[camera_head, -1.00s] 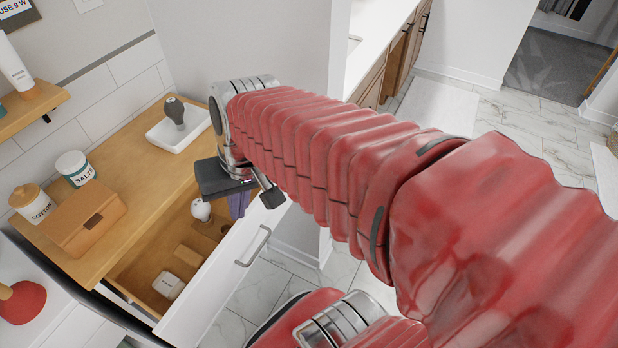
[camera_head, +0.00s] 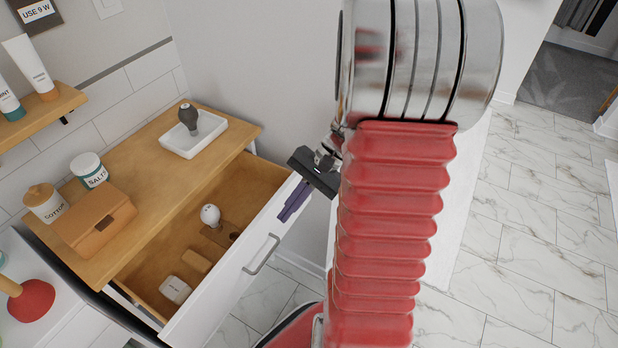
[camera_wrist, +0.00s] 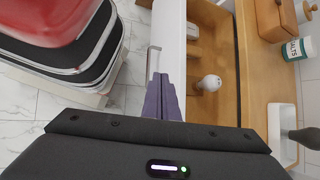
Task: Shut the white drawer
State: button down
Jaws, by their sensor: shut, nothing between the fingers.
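The white drawer (camera_head: 228,282) stands open under a wooden countertop (camera_head: 135,180). Its white front has a metal handle (camera_head: 261,254), which also shows in the wrist view (camera_wrist: 153,62). My gripper (camera_head: 284,217) is at the right end of the drawer front, its purple fingers shut and empty, pointing down. In the wrist view the fingers (camera_wrist: 161,80) appear beside the drawer front (camera_wrist: 172,38), close to its outer face. I cannot tell whether they touch it. My red arm hides the area to the right.
Inside the drawer are a white bulb-like item (camera_head: 210,215), a wooden block (camera_head: 197,260) and a white box (camera_head: 175,289). A brown box (camera_head: 95,222), jars and a white tray (camera_head: 194,138) stand on the countertop. Marble floor is free at the right.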

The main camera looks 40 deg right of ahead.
jog(key=s+d+f+m+t+h, duration=0.1)
jog(key=s+d+f+m+t, duration=0.1)
jog(key=d+f+m+t, duration=0.5)
jog(key=s+d+f+m+t+h, duration=0.1)
jog(key=d+f+m+t, duration=0.7)
jog(key=d, duration=0.8)
jog(key=f+m, duration=0.1)
jog(key=m, duration=0.2)
jog(key=shift+s+d, duration=0.35)
jog(key=shift+s, duration=0.05)
jog(key=x, duration=1.4)
jog(key=shift+w+d+r, duration=0.1)
jog(key=shift+w+d, duration=0.05)
